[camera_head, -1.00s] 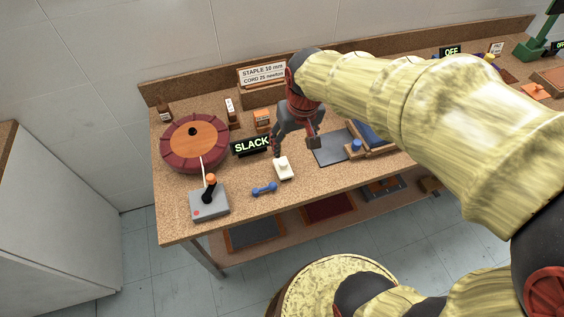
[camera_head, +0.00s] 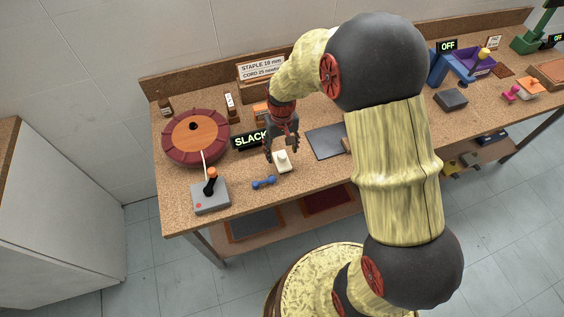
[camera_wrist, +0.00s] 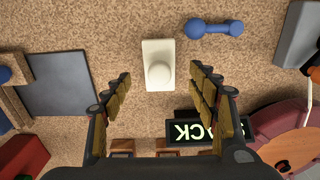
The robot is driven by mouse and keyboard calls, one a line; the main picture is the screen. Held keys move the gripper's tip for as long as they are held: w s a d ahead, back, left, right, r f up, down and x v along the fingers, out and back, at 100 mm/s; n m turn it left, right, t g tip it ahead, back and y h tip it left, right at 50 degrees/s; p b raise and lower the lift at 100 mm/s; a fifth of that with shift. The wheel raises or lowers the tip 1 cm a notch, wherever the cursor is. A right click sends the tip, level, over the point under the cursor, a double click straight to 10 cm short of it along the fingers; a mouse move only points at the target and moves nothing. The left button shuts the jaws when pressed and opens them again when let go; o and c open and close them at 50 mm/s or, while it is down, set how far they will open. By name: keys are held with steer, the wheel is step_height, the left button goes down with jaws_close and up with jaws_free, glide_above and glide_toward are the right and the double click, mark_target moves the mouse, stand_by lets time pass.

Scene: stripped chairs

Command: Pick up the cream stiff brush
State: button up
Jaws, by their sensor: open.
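The cream stiff brush (camera_head: 281,163) lies on the cork-topped bench, just in front of the SLACK sign. It has a pale rectangular body with a round knob on top. In the wrist view the brush (camera_wrist: 158,66) is upper centre, ahead of and roughly between the two fingers. My gripper (camera_head: 282,150) is above and just behind the brush in the head view, pointing down. In the wrist view my gripper (camera_wrist: 162,85) has its fingers wide apart with nothing between them. I cannot tell the exact height above the brush.
A blue dumbbell-shaped piece (camera_head: 264,182) lies close to the brush. The SLACK sign (camera_head: 250,139) stands behind it. A dark flat plate (camera_head: 325,142) lies to the right. A grey joystick box (camera_head: 211,194) and a round red-rimmed turntable (camera_head: 195,137) are to the left.

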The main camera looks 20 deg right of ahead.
mark_target(282, 155)
step_height(282, 155, down, 4)
steer(key=shift+r+b, duration=0.15)
steer(key=shift+b, duration=0.25)
steer(key=c, duration=0.3)
steer(key=c, duration=1)
